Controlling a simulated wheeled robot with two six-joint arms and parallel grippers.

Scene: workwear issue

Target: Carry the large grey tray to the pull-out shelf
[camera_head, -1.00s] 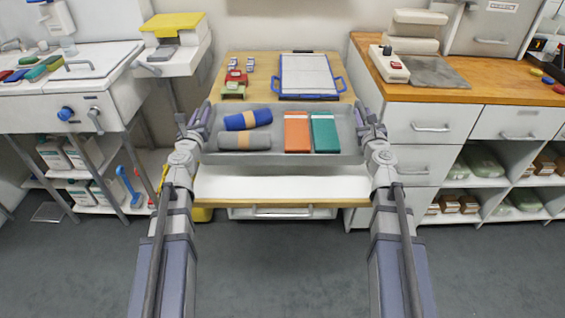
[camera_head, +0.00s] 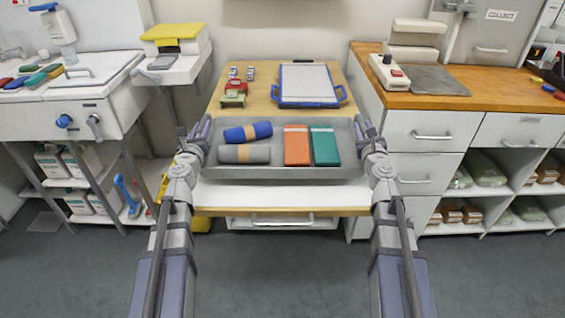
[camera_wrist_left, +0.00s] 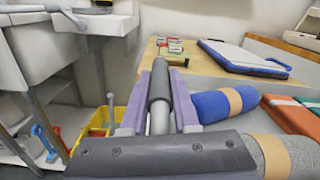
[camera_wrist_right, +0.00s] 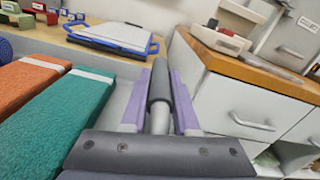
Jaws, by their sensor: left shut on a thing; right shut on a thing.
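The large grey tray (camera_head: 290,173) is held level between my two grippers, one at each short end. It carries a blue roll (camera_head: 235,133), a grey roll (camera_head: 230,154), an orange pack (camera_head: 297,146) and a green pack (camera_head: 325,147). My left gripper (camera_wrist_left: 160,95) is shut on the tray's left handle. My right gripper (camera_wrist_right: 160,95) is shut on its right handle. The white pull-out shelf (camera_head: 280,195) shows in front of and below the tray, with bare surface. The tray hides its back part. I cannot tell whether the tray touches it.
Behind the tray, a wooden top (camera_head: 262,88) holds a blue-framed board (camera_head: 307,84) and small red and green items (camera_head: 234,95). A drawer cabinet (camera_head: 420,140) stands close on the right. A sink unit (camera_head: 75,110) and yellow-lidded box (camera_head: 175,35) stand left.

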